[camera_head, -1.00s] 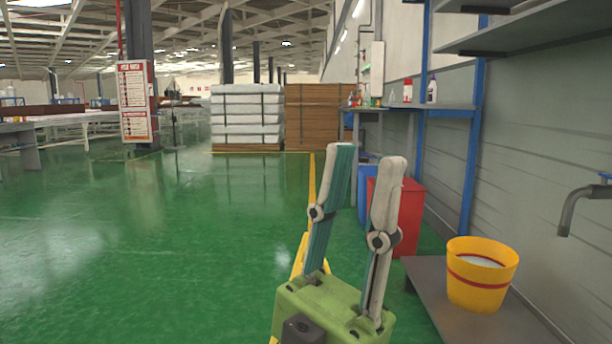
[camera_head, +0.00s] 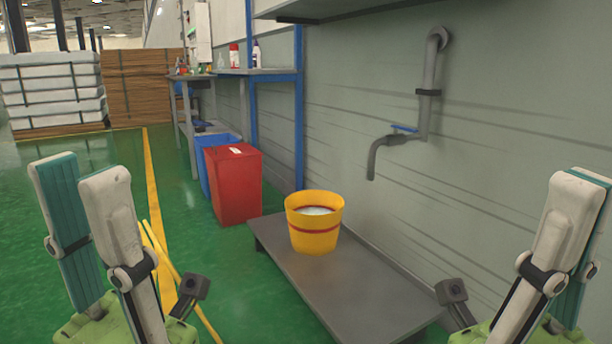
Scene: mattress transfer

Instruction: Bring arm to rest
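My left gripper (camera_head: 80,170) is at the lower left, its two pale fingers with teal pads pointing up. Its fingertips stand apart with nothing between them. My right gripper (camera_head: 582,182) is at the right edge, also pointing up. Its fingers partly overlap in this view and the far one is cut by the frame edge; a teal pad shows behind the near finger, and I see nothing held. Both grippers appear in front of the floor and wall, touching nothing that I can see. The upper arms are out of view.
A yellow bucket (camera_head: 313,240) with pale contents stands on a low grey platform (camera_head: 350,290) between the grippers. A grey tap (camera_head: 385,150) is on the wall. A red bin (camera_head: 233,185) and blue bin (camera_head: 203,160) stand behind. White stacked mattresses (camera_head: 55,88) are far left; green floor is open there.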

